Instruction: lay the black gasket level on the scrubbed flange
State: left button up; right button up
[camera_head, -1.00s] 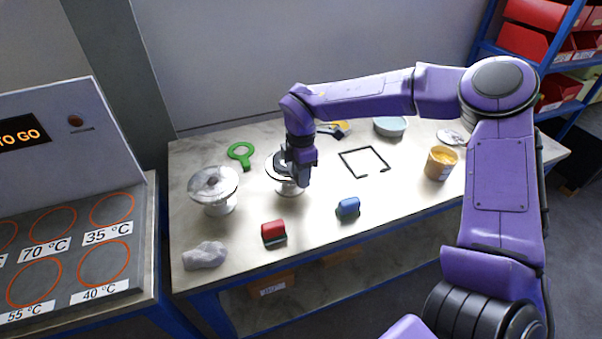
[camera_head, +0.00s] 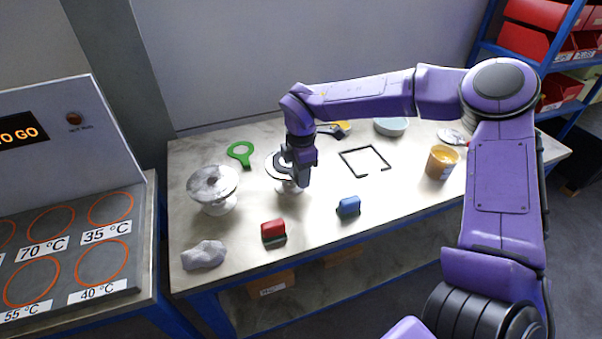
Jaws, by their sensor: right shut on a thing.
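The right gripper (camera_head: 300,181) points down at the right side of the middle flanged vessel (camera_head: 291,188). It is shut on what appears to be the black gasket (camera_head: 271,174), a thin dark ring at the vessel's pale top flange. The fingers and wrist hide part of the ring and flange, so I cannot tell whether the ring lies flat or touches all round. A second flanged vessel (camera_head: 220,203) stands to the left, with grey, blotchy residue on its flange. My left gripper is not in view.
A green ring-ended tool (camera_head: 240,152), red block (camera_head: 273,230), blue block (camera_head: 348,207) and grey cloth-like lump (camera_head: 204,255) lie around the vessels. A black square frame (camera_head: 365,161), orange-filled tub (camera_head: 441,163) and blue bowl (camera_head: 391,126) are farther right.

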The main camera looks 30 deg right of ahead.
jog(key=o, duration=1.1)
jog(key=shift+r, duration=0.1)
